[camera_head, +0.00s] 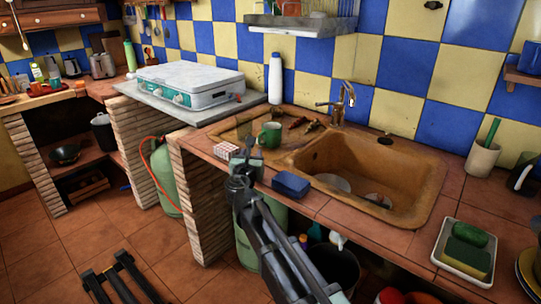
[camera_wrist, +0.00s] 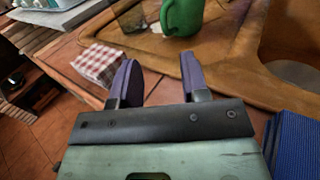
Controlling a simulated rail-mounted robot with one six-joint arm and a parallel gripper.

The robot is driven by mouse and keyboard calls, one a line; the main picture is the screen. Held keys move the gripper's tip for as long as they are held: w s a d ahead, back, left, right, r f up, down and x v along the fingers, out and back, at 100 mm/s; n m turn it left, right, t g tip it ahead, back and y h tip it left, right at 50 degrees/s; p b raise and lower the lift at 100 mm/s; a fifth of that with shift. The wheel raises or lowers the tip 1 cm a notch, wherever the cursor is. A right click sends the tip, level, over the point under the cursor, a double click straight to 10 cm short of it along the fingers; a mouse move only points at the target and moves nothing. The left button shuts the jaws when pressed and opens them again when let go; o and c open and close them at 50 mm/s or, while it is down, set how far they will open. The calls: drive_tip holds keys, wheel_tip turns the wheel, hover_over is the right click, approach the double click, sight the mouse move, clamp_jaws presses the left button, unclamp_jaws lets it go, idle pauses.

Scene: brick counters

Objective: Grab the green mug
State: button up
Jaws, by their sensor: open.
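The green mug (camera_head: 270,135) stands upright on the left drainboard of the brown sink, at the end toward the stove. In the wrist view the mug (camera_wrist: 183,16) is at the top, cut off by the frame edge, beyond my fingertips. My gripper (camera_wrist: 158,75) is open with nothing between its two dark fingers. In the head view my gripper (camera_head: 242,165) is in front of the mug, near the counter's front edge. It is apart from the mug.
The sink basin (camera_head: 375,165) holds dishes. A white bottle (camera_head: 275,78) and faucet (camera_head: 343,98) stand behind. A white stove (camera_head: 190,83) is left.

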sight(259, 138)
drive_tip(key=shift+r, duration=0.15)
drive_tip(key=shift+w, duration=0.45)
drive_tip(key=w, duration=0.6)
drive_tip(key=w+d, duration=0.1)
drive_tip(key=w, duration=0.3)
drive_tip(key=shift+d, duration=0.1)
drive_tip(key=shift+s, duration=0.1)
clamp_jaws()
